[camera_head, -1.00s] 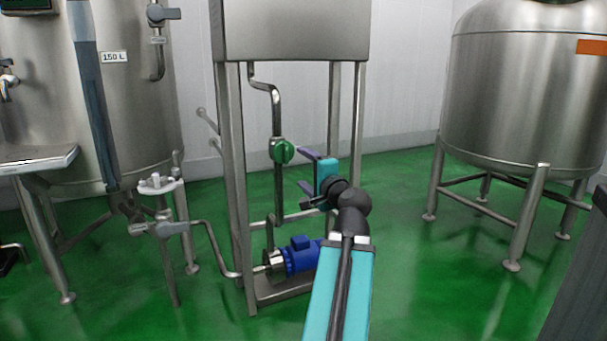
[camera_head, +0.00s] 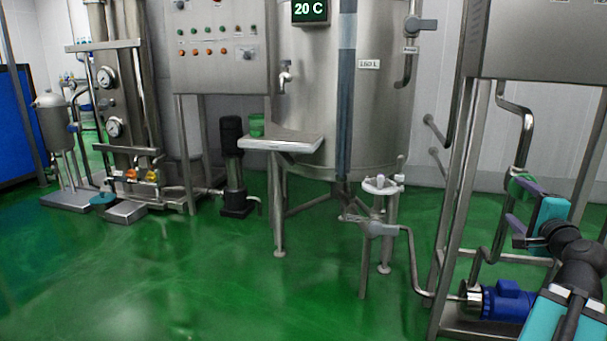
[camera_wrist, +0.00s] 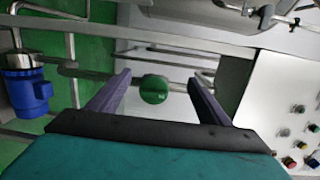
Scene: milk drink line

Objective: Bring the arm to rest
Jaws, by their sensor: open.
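My gripper (camera_head: 512,206) is at the right of the head view, with its two purple fingers spread apart. A round green valve knob (camera_head: 521,183) on a bent steel pipe is partly hidden behind the upper finger. In the wrist view, the green knob (camera_wrist: 153,89) shows between the open fingers (camera_wrist: 158,82), with clear gaps on both sides. Nothing is held. How far the knob is from the fingertips I cannot tell. My teal arm reaches in from the lower right of the head view.
A steel frame (camera_head: 455,200) stands around the pipe, with a blue pump (camera_head: 508,300) low down. Left of it are a labelled steel tank (camera_head: 385,110), a small shelf (camera_head: 292,141) with a green cup (camera_head: 257,125), and a control panel (camera_head: 220,75). Green floor (camera_head: 200,270) is open at front left.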

